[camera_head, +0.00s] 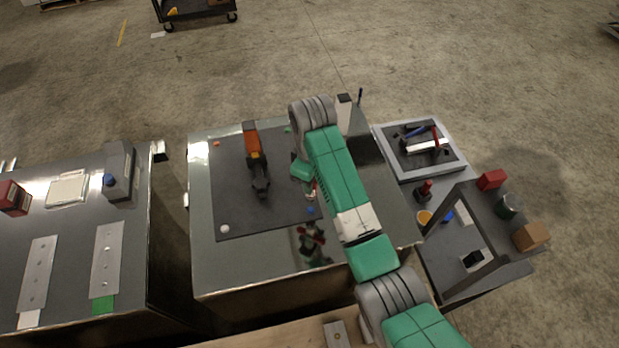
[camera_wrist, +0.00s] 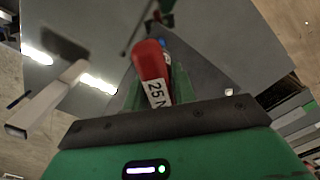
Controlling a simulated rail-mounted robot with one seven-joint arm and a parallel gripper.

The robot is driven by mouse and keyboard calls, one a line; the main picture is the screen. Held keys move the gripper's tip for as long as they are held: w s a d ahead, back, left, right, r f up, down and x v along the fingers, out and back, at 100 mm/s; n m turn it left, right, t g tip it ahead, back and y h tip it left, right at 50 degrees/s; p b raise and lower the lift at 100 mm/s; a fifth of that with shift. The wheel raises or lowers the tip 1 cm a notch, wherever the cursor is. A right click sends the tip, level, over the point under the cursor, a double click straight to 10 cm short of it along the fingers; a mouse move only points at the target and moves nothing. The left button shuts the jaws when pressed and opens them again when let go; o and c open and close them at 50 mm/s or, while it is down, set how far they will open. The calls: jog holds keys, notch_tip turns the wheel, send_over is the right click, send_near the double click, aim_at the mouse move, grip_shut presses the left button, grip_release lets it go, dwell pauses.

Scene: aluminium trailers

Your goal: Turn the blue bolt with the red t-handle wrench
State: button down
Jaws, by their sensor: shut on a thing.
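The red t-handle wrench (camera_wrist: 152,68), with a white label reading "25 N", is between my gripper's green fingers in the wrist view. My gripper (camera_wrist: 155,90) is shut on its handle. In the head view my gripper (camera_head: 309,185) is mostly hidden by my arm, above the right edge of the dark mat. The blue bolt (camera_head: 311,210) shows as a small blue spot at the mat's near right corner, just below the gripper. The wrench's tip is hard to make out, and I cannot tell whether it touches the bolt.
The dark mat (camera_head: 236,205) lies on a shiny metal table (camera_head: 202,262). An orange and black power tool (camera_head: 254,158) lies on it. White, orange and green spots mark its other corners. A tool tray (camera_head: 451,166) and a cluttered side table stand at right. Another metal table is left.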

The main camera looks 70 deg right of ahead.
jog(key=shift+f+b, duration=0.8)
jog(key=shift+f, duration=2.35)
jog(key=shift+a+r+m+p, duration=0.1)
jog(key=shift+r+m+p, duration=0.25)
jog(key=shift+m+p, duration=0.6)
jog(key=shift+f+m, duration=0.35)
jog(key=shift+m, duration=0.5)
jog(key=shift+r, duration=3.35)
